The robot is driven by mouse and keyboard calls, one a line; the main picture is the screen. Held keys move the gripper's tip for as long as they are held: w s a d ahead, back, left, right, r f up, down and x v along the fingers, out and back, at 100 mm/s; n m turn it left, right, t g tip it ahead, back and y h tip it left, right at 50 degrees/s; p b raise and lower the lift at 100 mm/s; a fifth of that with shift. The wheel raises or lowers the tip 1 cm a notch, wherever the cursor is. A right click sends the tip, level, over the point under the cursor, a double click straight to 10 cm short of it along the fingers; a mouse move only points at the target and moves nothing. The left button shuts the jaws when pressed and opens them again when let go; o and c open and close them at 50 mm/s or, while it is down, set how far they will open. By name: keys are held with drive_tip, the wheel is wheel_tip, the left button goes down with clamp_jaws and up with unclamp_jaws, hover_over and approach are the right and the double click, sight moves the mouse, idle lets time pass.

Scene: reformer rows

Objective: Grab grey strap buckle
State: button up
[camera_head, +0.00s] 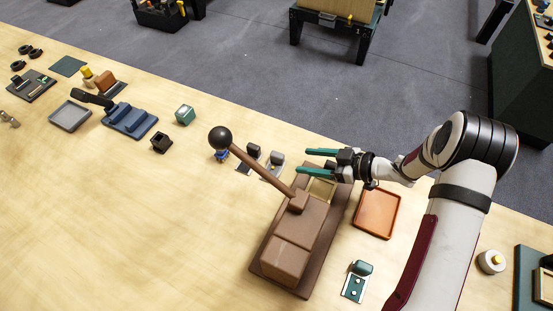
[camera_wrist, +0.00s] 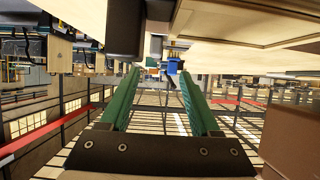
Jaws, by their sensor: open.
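In the head view, a small grey block on a pale strip (camera_head: 276,158), which looks like the grey strap buckle, stands on the table just left of my fingertips. A darker block (camera_head: 253,151) on a dark strip stands beside it. My gripper (camera_head: 304,161) has two green fingers spread apart, pointing left toward the grey block, with nothing between them. The wrist view shows the open fingers (camera_wrist: 160,73) from behind, with the table surface at the top. A dark block (camera_wrist: 126,28) hangs into that view above the left finger; I cannot tell which block it is.
A brown press with a ball-tipped lever (camera_head: 220,138) stands below and left of my gripper. An orange tray (camera_head: 377,213) and a teal buckle piece (camera_head: 361,268) lie nearer my arm. A small blue item (camera_head: 221,156) is beyond the blocks. The table's left front is clear.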

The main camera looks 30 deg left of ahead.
sight(279, 155)
drive_tip(key=x, duration=0.8)
drive_tip(key=shift+w+a+r, duration=0.1)
drive_tip(key=shift+w+a, duration=0.15)
drive_tip(key=shift+w, duration=0.1)
clamp_jaws()
